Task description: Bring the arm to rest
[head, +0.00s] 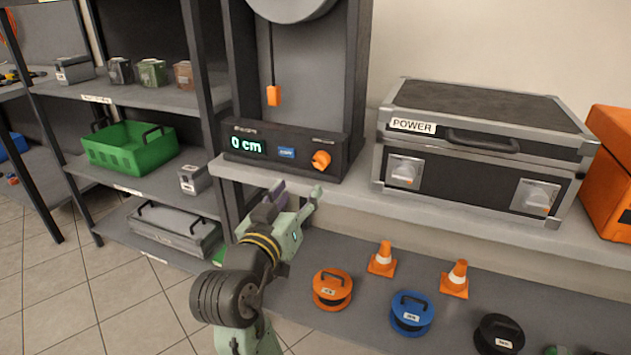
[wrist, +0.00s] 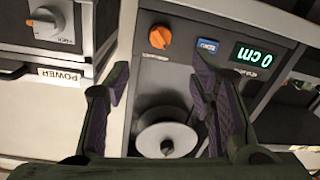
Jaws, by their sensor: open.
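My gripper (head: 297,200) is in front of the edge of the upper worktop in the head view, below the hoist panel. In the wrist view my gripper (wrist: 160,98) shows its two purple-padded fingers spread apart with nothing between them. The hoist panel (head: 241,163) has a display reading 0 cm, a blue button and an orange knob (head: 321,159). In the wrist view the display (wrist: 262,56) and the orange knob (wrist: 160,37) appear upside down, beyond the fingers. My arm is bent, with its lower links at the bottom of the head view.
A black POWER case (head: 484,150) stands on the worktop right of the hoist, beside an orange box (head: 612,165). Cable reels (head: 332,290) and orange cones (head: 382,260) stand on the lower shelf. A green crate (head: 128,150) sits on the left rack. The tiled floor is clear.

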